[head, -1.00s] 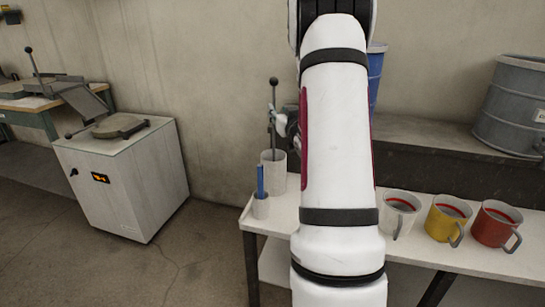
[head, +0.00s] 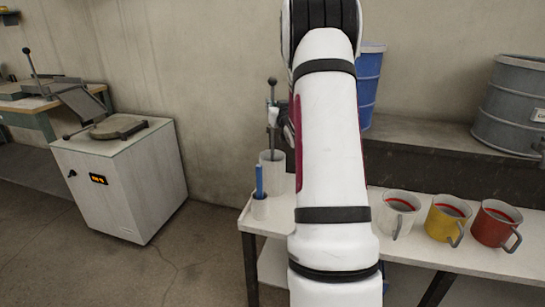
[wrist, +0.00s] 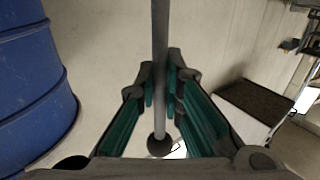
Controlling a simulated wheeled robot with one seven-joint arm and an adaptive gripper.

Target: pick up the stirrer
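The stirrer is a thin grey rod (head: 271,136) with a dark ball on its upper end. It stands upright, its lower part inside a pale cylindrical holder (head: 272,167) at the table's left end. My gripper (head: 273,112) is at the upper rod, below the ball, and partly hidden by my arm. In the wrist view the stirrer (wrist: 160,45) runs between the teal-padded fingers of my gripper (wrist: 160,85). The pads lie close against the rod on both sides, so it looks shut on it. The rod's lower end is hidden.
A small cup with a blue item (head: 259,205) stands in front of the holder. White (head: 398,213), yellow (head: 447,218) and red mugs (head: 495,225) stand right of my arm on the table. A blue barrel (head: 370,85) is behind my arm; a grey drum (head: 508,105) stands farther right.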

